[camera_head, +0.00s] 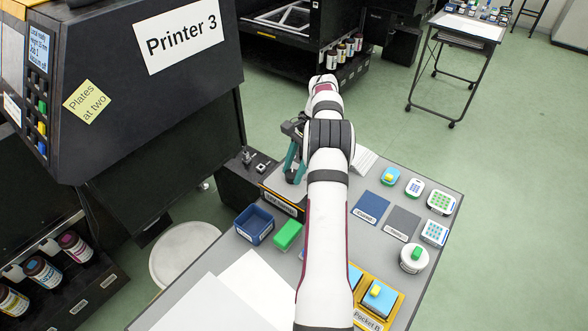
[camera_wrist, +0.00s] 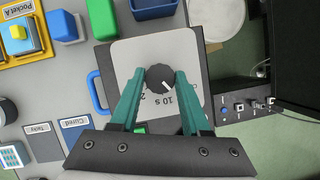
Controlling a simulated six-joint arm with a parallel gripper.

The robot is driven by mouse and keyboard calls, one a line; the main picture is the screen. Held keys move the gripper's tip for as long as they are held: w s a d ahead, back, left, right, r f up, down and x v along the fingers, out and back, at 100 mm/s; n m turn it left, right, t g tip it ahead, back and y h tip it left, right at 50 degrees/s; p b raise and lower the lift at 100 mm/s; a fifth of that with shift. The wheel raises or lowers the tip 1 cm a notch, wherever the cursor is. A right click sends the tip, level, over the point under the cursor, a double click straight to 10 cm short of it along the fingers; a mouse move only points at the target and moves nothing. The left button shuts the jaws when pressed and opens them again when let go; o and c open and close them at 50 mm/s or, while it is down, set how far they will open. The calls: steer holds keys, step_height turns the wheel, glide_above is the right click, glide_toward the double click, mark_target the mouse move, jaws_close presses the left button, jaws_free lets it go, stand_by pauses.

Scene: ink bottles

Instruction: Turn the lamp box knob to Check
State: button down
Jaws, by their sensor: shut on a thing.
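The lamp box (camera_head: 270,197) is partly hidden behind my arm in the head view. In the wrist view its light grey top plate (camera_wrist: 125,55) carries a round dark knob (camera_wrist: 160,76). A white pointer line on the knob points to the lower right in that view. The marking "10 s" is readable just below the knob, with part of a "2" beside it. No "Check" marking is readable; my fingers and gripper body cover part of the plate. My gripper (camera_wrist: 160,80), with teal fingers, is shut on the knob, one finger on each side.
A blue bin (camera_head: 254,224) and a green block (camera_head: 288,235) are close to the box. Blue Cured (camera_head: 371,207) and grey (camera_head: 402,223) mats lie to the right. A black switch unit (camera_head: 250,172) adjoins the box. Printer 3 (camera_head: 130,80) rises at the left.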

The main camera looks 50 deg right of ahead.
mark_target(294, 172)
steer(key=n+g, duration=0.2)
steer(key=n, duration=0.3)
steer(key=shift+w, duration=0.1)
steer(key=shift+n, duration=0.3)
stand_by(0.4)
steer(key=shift+c, duration=1.9)
jaws_free()
step_height(294, 172, up, 4)
steer(key=shift+r, duration=0.15)
steer(key=s+d+r, duration=0.1)
steer(key=s+r, duration=0.5)
steer(key=s, duration=0.5)
steer(key=shift+s+d+r, duration=0.3)
steer(key=shift+d+r, duration=0.05)
steer(key=shift+d, duration=0.05)
